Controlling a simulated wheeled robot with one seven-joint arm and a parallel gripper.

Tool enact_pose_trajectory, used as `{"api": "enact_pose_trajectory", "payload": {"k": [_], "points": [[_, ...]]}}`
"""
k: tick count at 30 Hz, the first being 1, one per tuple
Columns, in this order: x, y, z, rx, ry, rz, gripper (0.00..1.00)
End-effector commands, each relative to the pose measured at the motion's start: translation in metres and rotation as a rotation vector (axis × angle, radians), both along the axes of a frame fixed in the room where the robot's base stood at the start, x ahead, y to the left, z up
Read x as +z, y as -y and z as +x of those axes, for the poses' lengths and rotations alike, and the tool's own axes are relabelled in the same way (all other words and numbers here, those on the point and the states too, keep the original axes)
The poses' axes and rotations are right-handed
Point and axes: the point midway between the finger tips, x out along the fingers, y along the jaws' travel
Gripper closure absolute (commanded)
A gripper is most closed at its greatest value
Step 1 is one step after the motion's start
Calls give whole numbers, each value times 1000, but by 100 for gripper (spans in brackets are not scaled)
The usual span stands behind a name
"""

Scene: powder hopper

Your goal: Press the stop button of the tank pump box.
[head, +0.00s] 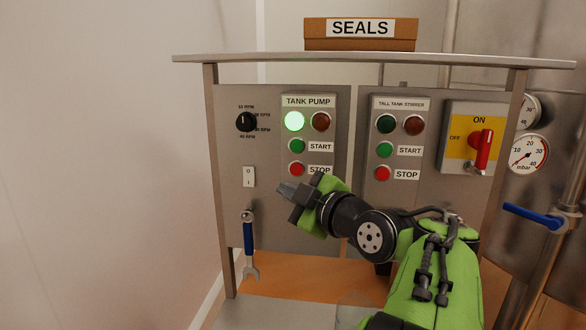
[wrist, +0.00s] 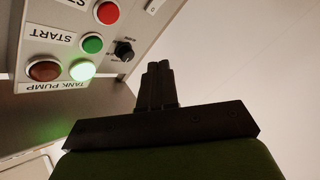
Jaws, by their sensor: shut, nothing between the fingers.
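The tank pump box (head: 325,124) is on the left part of the panel, with a lit green lamp (head: 294,121) and a dark red lamp (head: 320,121) at its top. Below are its green start button (head: 297,146) and its red stop button (head: 296,169). The stop button also shows in the wrist view (wrist: 107,13), where the box appears upside down. My gripper (head: 285,190) is shut and empty, just below and left of the stop button in the head view. I see no contact with the button. My wrist partly covers the STOP label.
The tall tank stirrer box (head: 400,104) with similar buttons is to the right, then a red-handled switch (head: 482,150). Left of the pump box are a black dial (head: 246,122), a white rocker switch (head: 249,177) and a hanging wrench (head: 249,245). A SEALS box (head: 360,42) sits on top.

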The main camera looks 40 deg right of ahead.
Motion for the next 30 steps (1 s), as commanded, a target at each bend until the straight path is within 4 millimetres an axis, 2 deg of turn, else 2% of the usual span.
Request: {"api": "enact_pose_trajectory", "payload": {"k": [9, 15, 30], "points": [[5, 38, 29, 0, 0, 4, 100], [2, 56, 43, 0, 0, 1, 100], [1, 61, 47, -1, 0, 1, 100]]}}
